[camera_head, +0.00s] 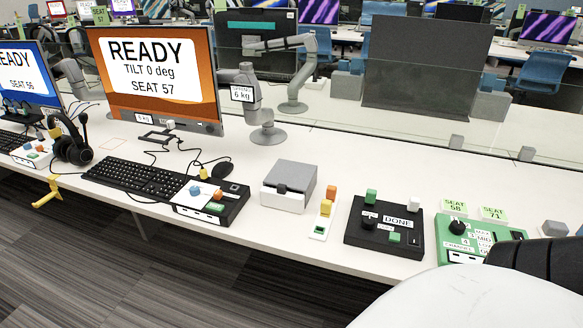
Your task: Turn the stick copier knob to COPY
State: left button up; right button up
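A black box with a DONE label (398,221) lies flat on the white desk right of centre and looks like the stick copier. A small dark knob (368,223) is at its left side; the position it points to is too small to read. A green block (371,196) and a white block (413,204) stand up at its back edge, and a green button (394,237) is at its front. Neither of my grippers shows. White and black ribbed parts of my own body fill the lower right corner.
Right of the black box is a green box (467,256) with another black knob (457,227). A keyboard (134,178), headset and monitor (157,75) stand farther left. A glass divider runs behind.

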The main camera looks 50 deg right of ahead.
aim_at(369, 222)
jog(key=u, duration=0.5)
jog(key=k, duration=0.85)
jog(key=z, duration=1.4)
